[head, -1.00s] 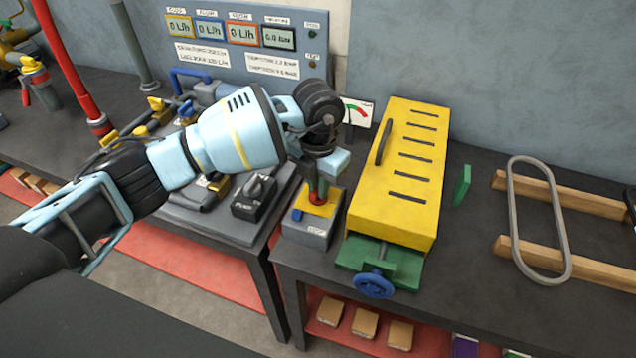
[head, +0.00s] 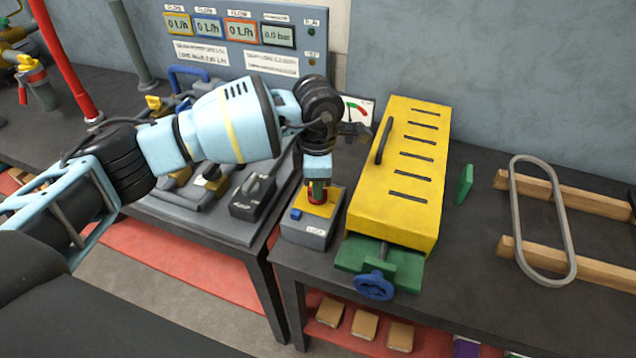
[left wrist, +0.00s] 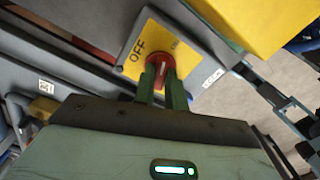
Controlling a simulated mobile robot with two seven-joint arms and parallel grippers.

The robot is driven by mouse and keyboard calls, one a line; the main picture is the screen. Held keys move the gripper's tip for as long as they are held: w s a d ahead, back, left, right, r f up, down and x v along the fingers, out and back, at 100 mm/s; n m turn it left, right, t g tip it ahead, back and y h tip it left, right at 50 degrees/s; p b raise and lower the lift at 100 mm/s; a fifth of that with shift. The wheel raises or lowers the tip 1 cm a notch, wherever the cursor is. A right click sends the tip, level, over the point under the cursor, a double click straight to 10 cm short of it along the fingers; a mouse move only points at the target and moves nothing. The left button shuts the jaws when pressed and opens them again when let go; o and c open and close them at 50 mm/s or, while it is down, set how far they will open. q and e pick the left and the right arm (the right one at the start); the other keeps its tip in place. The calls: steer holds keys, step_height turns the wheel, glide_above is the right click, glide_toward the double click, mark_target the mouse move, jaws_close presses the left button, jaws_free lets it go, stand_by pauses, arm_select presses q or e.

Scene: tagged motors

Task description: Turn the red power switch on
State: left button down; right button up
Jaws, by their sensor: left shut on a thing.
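The red power switch (head: 317,194) is a round red knob on a yellow plate (head: 321,208), on top of a grey box (head: 304,232) at the left edge of the right table. In the left wrist view the red knob (left wrist: 160,64) sits between the two green fingers, and the plate reads OFF at its left; the label on the other side is partly lost. My left gripper (head: 318,186) points down from above and is shut on the knob. It also shows in the left wrist view (left wrist: 163,80). My right gripper is not in view.
A yellow slotted box (head: 400,170) with a green clamp and blue handwheel (head: 374,286) stands close to the right of the switch box. A black device (head: 254,196) lies to the left. A grey loop (head: 541,220) rests on wooden bars at the right.

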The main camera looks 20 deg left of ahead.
arm_select(q)
steer(key=shift+m+b, duration=0.4)
steer(key=shift+m, duration=1.6)
steer(key=c, duration=1.4)
jaws_free()
steer(key=shift+c, duration=0.2)
steer(key=shift+r, duration=0.1)
step_height(320, 180, up, 8)
steer(key=shift+f, duration=0.2)
